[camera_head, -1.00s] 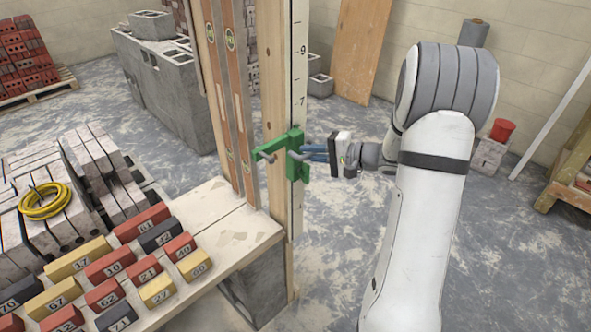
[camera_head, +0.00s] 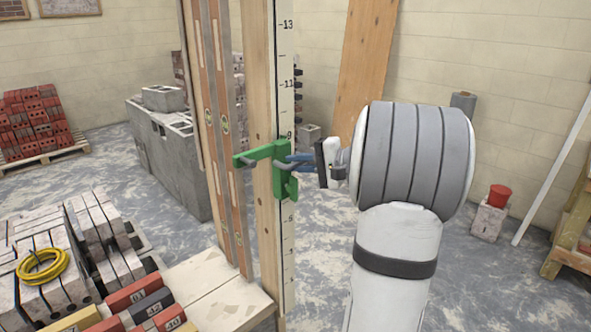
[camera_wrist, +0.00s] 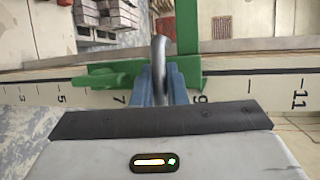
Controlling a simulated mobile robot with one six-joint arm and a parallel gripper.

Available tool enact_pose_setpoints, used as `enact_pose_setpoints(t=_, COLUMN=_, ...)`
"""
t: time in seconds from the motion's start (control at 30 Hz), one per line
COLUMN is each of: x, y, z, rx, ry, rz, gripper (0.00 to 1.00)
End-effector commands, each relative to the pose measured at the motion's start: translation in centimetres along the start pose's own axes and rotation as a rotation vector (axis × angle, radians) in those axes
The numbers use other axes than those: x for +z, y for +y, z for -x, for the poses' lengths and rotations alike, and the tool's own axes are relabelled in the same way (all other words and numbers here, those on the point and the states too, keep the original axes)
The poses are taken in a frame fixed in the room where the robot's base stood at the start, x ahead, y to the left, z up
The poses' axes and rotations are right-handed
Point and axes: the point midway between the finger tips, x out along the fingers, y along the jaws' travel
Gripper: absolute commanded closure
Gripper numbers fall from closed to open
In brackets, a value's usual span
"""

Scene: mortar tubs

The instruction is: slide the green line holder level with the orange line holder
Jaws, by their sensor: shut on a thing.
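The green line holder (camera_head: 284,178) sits on the upright wooden post (camera_head: 258,110), beside its numbered scale strip (camera_head: 286,58), just below the 9 mark. Its green body also shows in the wrist view (camera_wrist: 188,35), between the 7 and 9 marks. My gripper (camera_head: 290,160) comes from the right, its blue fingers shut on the holder's grey hook. In the wrist view the fingers (camera_wrist: 160,85) close on both sides of this hook (camera_wrist: 158,58). No orange line holder shows in either view.
Two long spirit levels (camera_head: 223,120) stand left of the post. Grey blocks (camera_head: 172,165) stand behind. The floor right of the post is open around my arm.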

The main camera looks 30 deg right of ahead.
Motion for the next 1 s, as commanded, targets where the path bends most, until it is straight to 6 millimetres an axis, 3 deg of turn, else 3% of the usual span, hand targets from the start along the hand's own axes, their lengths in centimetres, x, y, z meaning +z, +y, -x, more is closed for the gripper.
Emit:
enact_pose_setpoints(t=0.3, x=-0.3, y=-0.2, z=0.3, rx=-0.004, ry=0.006, rz=0.001, gripper=1.00)
enact_pose_setpoints(t=0.33, x=-0.3, y=-0.2, z=0.3, rx=-0.004, ry=0.006, rz=0.001, gripper=0.85)
enact_pose_setpoints(t=0.57, x=-0.3, y=-0.1, z=0.3, rx=-0.003, ry=0.006, rz=0.000, gripper=0.66)
enact_pose_setpoints(t=0.83, x=-0.3, y=0.1, z=0.6, rx=-0.002, ry=0.007, rz=-0.001, gripper=0.66)
enact_pose_setpoints(t=1.0, x=-0.4, y=0.2, z=2.6, rx=-0.002, ry=0.010, rz=-0.001, gripper=0.66)
